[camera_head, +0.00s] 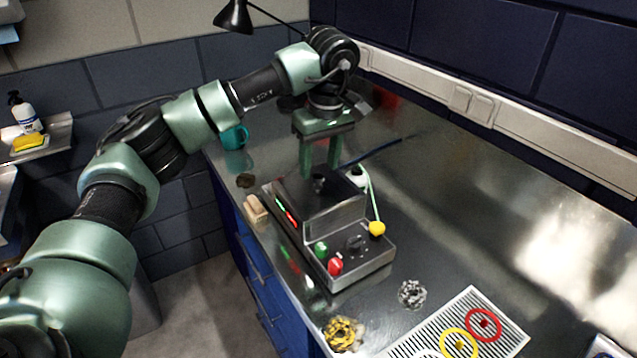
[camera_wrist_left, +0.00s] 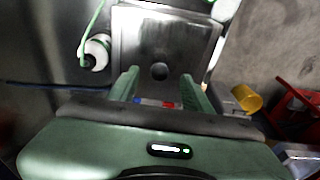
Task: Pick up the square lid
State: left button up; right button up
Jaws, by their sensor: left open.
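The square lid (camera_head: 335,207) is a grey metal plate lying on top of the metal box-shaped device (camera_head: 372,262), with a small dark round knob (camera_head: 318,184) at its middle. In the left wrist view the lid (camera_wrist_left: 185,35) fills the top middle, its knob (camera_wrist_left: 159,71) showing between the finger lines. My left gripper (camera_head: 320,170) is open, with its two green fingers pointing down over the lid. The fingers (camera_wrist_left: 159,77) appear on either side of the knob, apart from it. I cannot tell the exact height of the tips. My right gripper is in neither view.
A white bottle (camera_head: 357,174) and a green cord with a yellow end (camera_head: 376,229) are beside the device. A teal mug (camera_head: 235,137) and a wooden brush (camera_head: 256,209) stand near the left edge. A ribbed tray with rings (camera_head: 468,298) lies front right.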

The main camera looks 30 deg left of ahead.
aim_at(318, 183)
pick_arm(q)
jog(key=f, duration=0.2)
jog(key=shift+w+a+f, duration=0.1)
jog(key=shift+a+f, duration=0.15)
jog(key=shift+f, duration=0.05)
grip_shut()
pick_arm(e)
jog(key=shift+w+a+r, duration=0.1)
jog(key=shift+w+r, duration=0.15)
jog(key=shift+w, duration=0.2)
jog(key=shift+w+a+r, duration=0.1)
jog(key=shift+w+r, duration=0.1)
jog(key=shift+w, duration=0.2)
pick_arm(q)
jog(key=shift+r, duration=0.1)
